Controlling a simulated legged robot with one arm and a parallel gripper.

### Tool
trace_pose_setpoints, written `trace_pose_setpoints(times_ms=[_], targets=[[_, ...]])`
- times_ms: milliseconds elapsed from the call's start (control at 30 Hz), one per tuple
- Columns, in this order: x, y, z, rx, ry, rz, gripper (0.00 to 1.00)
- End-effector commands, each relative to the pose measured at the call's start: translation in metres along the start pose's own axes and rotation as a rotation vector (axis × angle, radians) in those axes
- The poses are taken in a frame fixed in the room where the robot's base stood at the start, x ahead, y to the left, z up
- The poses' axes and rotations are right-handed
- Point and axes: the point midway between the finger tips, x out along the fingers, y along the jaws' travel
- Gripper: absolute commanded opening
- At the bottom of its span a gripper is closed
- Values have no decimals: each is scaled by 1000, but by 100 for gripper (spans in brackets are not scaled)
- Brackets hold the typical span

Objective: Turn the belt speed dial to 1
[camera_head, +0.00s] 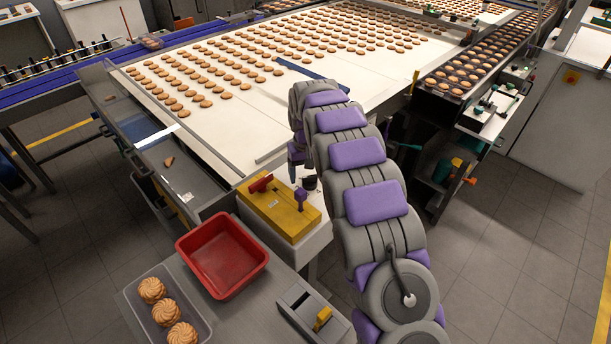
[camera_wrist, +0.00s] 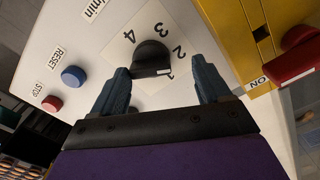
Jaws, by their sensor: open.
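The belt speed dial (camera_wrist: 150,56) is a black knob on a pale plate (camera_wrist: 124,57) in the wrist view. The numbers 4, 3 and 2 show around its upper side. In the head view, a dark knob (camera_head: 309,183) shows beside the yellow box; my arm bends down there and the fingertips are hard to make out.
A yellow box (camera_head: 286,224) with a red lever (camera_head: 261,182) stands close to the dial. A blue RESET button (camera_wrist: 73,76) and red STOP button (camera_wrist: 52,103) are left of it. A red bin (camera_head: 224,255) and a tray of biscuits (camera_head: 196,298) sit in front.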

Motion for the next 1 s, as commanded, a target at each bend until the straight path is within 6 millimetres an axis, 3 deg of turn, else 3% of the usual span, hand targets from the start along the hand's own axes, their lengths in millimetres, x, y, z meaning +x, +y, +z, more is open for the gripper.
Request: trace_pose_setpoints(times_ms=[400, 1000], targets=[[7, -2, -1, 1, 1, 2, 76], [6, -2, -1, 1, 2, 2, 21]])
